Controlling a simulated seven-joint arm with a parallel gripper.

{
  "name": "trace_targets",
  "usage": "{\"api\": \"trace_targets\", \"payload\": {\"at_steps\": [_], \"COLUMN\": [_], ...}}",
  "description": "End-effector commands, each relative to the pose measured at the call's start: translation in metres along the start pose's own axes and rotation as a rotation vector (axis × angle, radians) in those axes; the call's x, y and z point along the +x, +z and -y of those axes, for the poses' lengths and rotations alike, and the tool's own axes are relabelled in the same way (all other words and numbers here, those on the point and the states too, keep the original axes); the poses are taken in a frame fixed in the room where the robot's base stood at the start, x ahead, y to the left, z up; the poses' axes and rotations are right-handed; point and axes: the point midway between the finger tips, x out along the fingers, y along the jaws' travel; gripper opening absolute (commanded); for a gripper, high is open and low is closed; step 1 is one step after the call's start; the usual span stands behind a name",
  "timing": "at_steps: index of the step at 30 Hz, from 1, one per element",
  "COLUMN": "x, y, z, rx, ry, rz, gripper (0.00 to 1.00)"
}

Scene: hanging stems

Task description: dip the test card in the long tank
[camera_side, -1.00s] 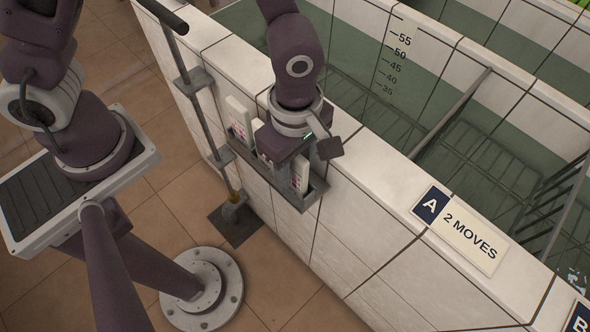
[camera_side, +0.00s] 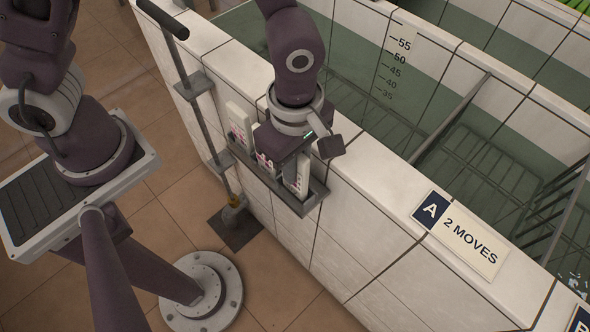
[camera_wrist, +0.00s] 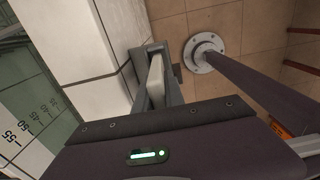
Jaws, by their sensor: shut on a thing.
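My gripper (camera_side: 285,148) is over the grey card holder (camera_side: 312,198) on the tank's outer wall, shut on a test card (camera_side: 264,163) with pink marks. Its fingertips are mostly hidden behind the gripper body. Other pale cards with pink marks stand upright in the holder, one at the left (camera_side: 239,122) and one at the right (camera_side: 301,177). The long tank (camera_side: 400,150) holds greenish water behind the wall.
The white tiled rim (camera_side: 375,150) stands between holder and water. A depth scale (camera_side: 396,65), wire racks (camera_side: 490,165) and a divider bar (camera_side: 450,115) are inside. A sign "A 2 MOVES" (camera_side: 460,235) lies on the rim. A grey post (camera_side: 205,115) stands left of the holder.

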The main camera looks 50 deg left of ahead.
Motion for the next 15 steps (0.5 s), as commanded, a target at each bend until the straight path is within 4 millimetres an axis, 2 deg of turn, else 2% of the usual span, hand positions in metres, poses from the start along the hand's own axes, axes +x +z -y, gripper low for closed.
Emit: {"api": "trace_targets", "payload": {"at_steps": [3,6,10,13,15], "x": [-0.033,-0.056,-0.076,-0.083,-0.087], "y": [0.001,0.001,0.000,-0.001,-0.005], "z": [-0.001,-0.001,-0.005,-0.027,-0.053], "rx": [0.002,0.001,-0.008,-0.048,-0.095], "ry": [0.006,0.004,0.002,0.001,0.000], "rz": [0.005,0.004,0.003,0.002,0.003], "gripper": [0.00,0.00,0.00,0.00,0.00]}}
